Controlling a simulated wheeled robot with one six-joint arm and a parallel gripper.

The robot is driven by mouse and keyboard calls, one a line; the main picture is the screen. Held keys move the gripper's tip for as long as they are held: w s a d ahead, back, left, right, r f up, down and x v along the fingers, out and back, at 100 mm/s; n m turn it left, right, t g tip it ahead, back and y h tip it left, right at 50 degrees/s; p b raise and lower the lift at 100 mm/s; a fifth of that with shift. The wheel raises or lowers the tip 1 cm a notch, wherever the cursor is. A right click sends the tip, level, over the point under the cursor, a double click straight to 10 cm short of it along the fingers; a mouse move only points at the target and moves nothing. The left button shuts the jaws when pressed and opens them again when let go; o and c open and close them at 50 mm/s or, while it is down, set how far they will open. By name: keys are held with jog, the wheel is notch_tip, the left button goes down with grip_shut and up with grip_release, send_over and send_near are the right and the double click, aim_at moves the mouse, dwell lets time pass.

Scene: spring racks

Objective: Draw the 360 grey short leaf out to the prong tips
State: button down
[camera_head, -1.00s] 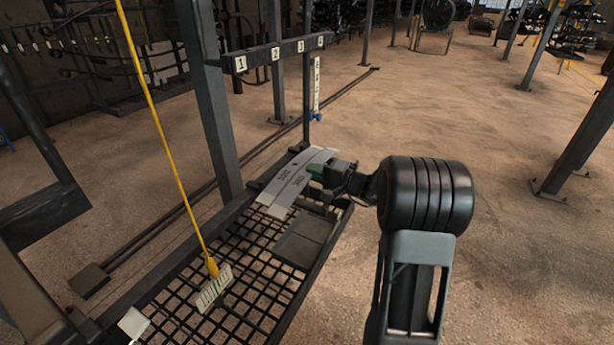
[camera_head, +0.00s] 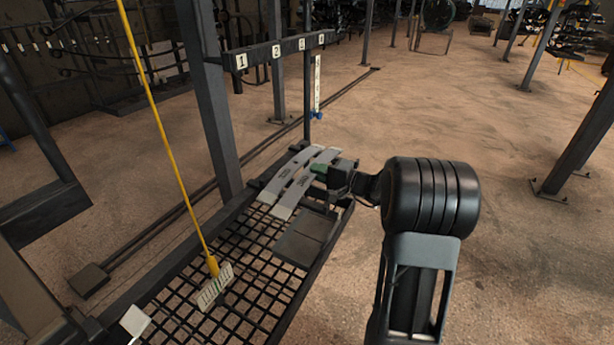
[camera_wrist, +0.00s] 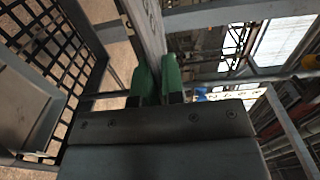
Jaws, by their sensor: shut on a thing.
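Two grey curved leaves lie side by side at the far end of the black grid rack, a dark gap between them. The right leaf (camera_head: 295,194) is in my gripper (camera_head: 321,168), whose green fingers are shut on it near its far end. The left leaf (camera_head: 281,186) lies beside it, apart from it. Their numbers are too faint to read for certain now. In the wrist view a grey leaf (camera_wrist: 147,32) runs between the green fingers (camera_wrist: 157,82). The prongs under the leaves are mostly hidden.
The black grid rack (camera_head: 222,262) carries a dark plate (camera_head: 302,240) just in front of the leaves. A dark post (camera_head: 210,110) and a numbered bar (camera_head: 288,46) rise beyond. Open floor lies right.

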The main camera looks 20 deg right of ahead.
jog(key=shift+b+v, duration=0.75)
jog(key=shift+v, duration=2.2)
jog(key=shift+r, duration=0.2)
